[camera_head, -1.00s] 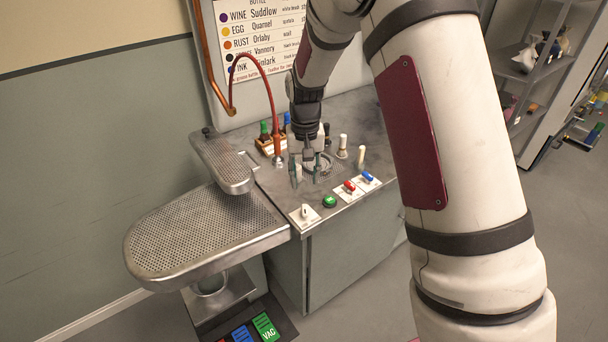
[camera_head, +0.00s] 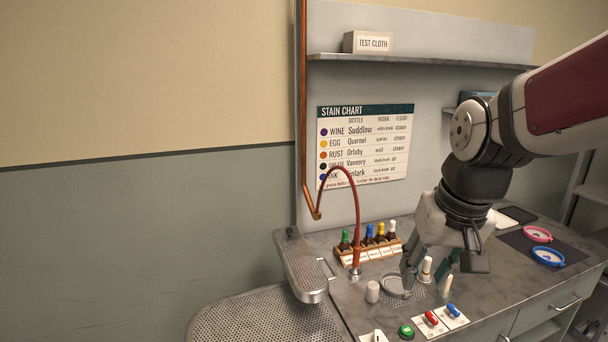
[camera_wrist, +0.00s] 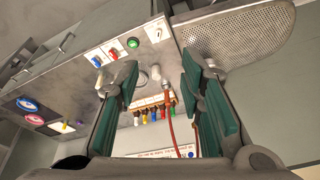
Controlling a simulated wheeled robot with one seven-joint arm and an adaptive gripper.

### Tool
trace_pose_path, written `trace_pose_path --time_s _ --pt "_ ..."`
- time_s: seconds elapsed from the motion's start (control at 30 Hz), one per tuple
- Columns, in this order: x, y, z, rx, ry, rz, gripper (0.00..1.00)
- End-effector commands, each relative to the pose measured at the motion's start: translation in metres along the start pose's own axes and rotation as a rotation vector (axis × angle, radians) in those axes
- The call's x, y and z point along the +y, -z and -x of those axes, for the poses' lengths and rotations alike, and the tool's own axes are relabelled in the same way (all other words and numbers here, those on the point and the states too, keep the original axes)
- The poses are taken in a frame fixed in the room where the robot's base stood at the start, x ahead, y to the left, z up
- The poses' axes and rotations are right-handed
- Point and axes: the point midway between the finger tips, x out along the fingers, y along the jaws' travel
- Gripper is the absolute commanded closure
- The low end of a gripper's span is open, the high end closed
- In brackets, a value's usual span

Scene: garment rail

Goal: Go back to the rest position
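My gripper (camera_head: 428,276) hangs pointing down over the grey counter (camera_head: 500,285), in front of the bottle rack. Its two fingers are spread apart. In the wrist view my gripper (camera_wrist: 160,85) shows both green finger pads wide apart with nothing held between them. The counter and its small items show beyond the fingers. In the head view my wrist hides part of the counter and the wall behind it.
A bottle rack (camera_head: 383,249), a red hose (camera_head: 354,200) and a white cup (camera_head: 372,291) stand nearby. A perforated pressing board (camera_head: 265,318) lies left. Red and blue switches (camera_head: 440,318) line the front. A shelf (camera_head: 420,62) crosses above.

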Motion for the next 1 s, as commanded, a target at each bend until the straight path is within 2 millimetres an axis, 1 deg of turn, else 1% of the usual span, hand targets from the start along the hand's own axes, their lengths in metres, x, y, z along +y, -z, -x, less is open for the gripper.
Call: trace_pose_path --time_s 0.03,0.2,0.3,0.4,0.5,0.67,1.0 --pt "0.001 -0.013 0.015 0.030 0.002 0.010 0.65" --pt "0.005 -0.056 0.045 0.100 0.001 0.046 0.65" --pt "0.007 -0.080 0.057 0.140 -0.004 0.066 0.65" --pt "0.010 -0.100 0.063 0.169 -0.009 0.082 0.65" --pt "0.011 -0.113 0.067 0.190 -0.013 0.092 0.65" --pt "0.012 -0.121 0.068 0.203 -0.016 0.099 0.65" --pt "0.012 -0.121 0.068 0.203 -0.016 0.099 0.65"
